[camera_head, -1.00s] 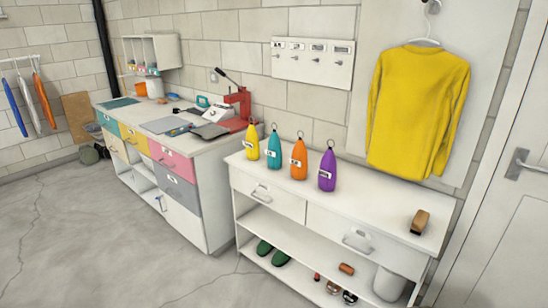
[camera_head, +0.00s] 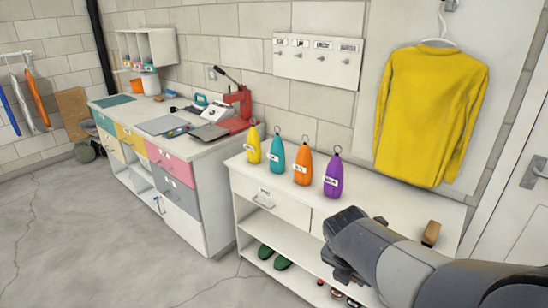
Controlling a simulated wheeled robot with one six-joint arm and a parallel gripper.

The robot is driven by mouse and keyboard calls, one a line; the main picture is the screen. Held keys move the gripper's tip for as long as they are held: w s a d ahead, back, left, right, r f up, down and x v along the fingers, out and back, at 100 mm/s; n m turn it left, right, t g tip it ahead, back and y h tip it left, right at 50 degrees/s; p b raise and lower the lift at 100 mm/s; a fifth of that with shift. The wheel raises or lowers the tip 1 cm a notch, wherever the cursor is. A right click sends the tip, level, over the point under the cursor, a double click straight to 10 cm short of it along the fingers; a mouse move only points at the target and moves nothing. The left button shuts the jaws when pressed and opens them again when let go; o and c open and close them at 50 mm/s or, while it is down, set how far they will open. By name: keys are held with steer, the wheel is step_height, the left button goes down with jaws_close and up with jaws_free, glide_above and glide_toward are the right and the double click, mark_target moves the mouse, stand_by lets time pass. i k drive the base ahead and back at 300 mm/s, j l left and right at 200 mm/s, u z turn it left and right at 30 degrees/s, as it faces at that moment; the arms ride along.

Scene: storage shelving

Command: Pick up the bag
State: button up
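Four small bag-like items with rings on top and white labels stand upright in a row on the white shelf unit's top (camera_head: 385,210). They are yellow (camera_head: 253,145), teal (camera_head: 276,155), orange (camera_head: 302,160) and purple (camera_head: 333,170). I cannot tell which one the task means. My gripper (camera_head: 342,270) is in front of the unit, lower in the picture than the purple one and apart from it. Its fingers are dark and small, so their opening is unclear. No item shows in it. My arm hides part of the unit's right side.
A brown block (camera_head: 431,232) sits on the top at the right. Green shoes (camera_head: 274,258) lie on the lower shelf. A yellow sweater (camera_head: 430,115) hangs above. A counter with a red press (camera_head: 238,108) stands to the left. Floor (camera_head: 110,245) at the front left is clear.

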mark_target(276, 156)
steer(key=i+j, duration=0.25)
steer(key=i, duration=0.25)
steer(key=i+j, duration=0.25)
steer(key=i, duration=0.25)
steer(key=i+j, duration=0.3)
steer(key=i, duration=0.2)
steer(key=i+j, duration=0.25)
steer(key=i, duration=0.2)
steer(key=i+j, duration=0.25)
steer(key=i, duration=0.25)
